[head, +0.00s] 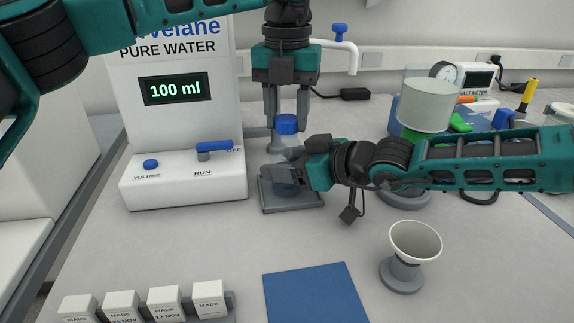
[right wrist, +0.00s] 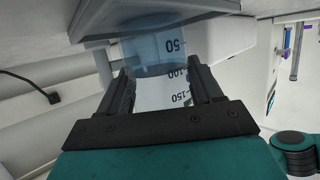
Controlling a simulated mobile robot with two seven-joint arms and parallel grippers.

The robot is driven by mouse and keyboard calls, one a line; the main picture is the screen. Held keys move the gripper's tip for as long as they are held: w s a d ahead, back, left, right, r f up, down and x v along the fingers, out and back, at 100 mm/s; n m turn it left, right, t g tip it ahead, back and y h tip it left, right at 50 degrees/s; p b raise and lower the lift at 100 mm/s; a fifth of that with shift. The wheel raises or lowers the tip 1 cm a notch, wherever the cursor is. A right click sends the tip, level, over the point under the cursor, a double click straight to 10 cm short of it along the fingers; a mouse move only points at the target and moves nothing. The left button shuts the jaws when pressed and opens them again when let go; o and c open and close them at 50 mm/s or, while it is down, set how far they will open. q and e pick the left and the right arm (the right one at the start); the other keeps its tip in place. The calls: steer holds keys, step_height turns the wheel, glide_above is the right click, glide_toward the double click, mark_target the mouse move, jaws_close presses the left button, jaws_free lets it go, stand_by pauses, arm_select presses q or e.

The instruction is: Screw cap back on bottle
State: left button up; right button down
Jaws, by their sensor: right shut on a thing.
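The clear bottle (head: 287,156) stands on the grey square plate (head: 293,208) of the water dispenser, mostly hidden behind my right gripper. The blue cap (head: 287,124) is at the bottle's top. My right gripper (head: 283,180) reaches in from the right and is shut on the bottle's body. In the right wrist view its fingers (right wrist: 165,88) lie on both sides of the bottle, which has volume marks and blue liquid (right wrist: 152,58). My left gripper (head: 287,122) points down from above with a finger on each side of the cap. Whether these fingers touch the cap is unclear.
The water dispenser (head: 180,180), its display reading 100 ml, stands to the left. A white funnel (head: 415,242) in a grey stand is at the front right. A blue mat (head: 317,296) and several white labelled blocks (head: 165,303) lie in front.

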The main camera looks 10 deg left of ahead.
arm_select(q)
steer(key=c, duration=0.6)
steer(key=m, duration=0.6)
steer(key=shift+m, duration=0.4)
steer(key=shift+c, duration=0.2)
steer(key=m, duration=0.5)
steer(key=o, duration=1.2)
steer(key=shift+o, duration=0.2)
step_height(320, 180, up, 12)
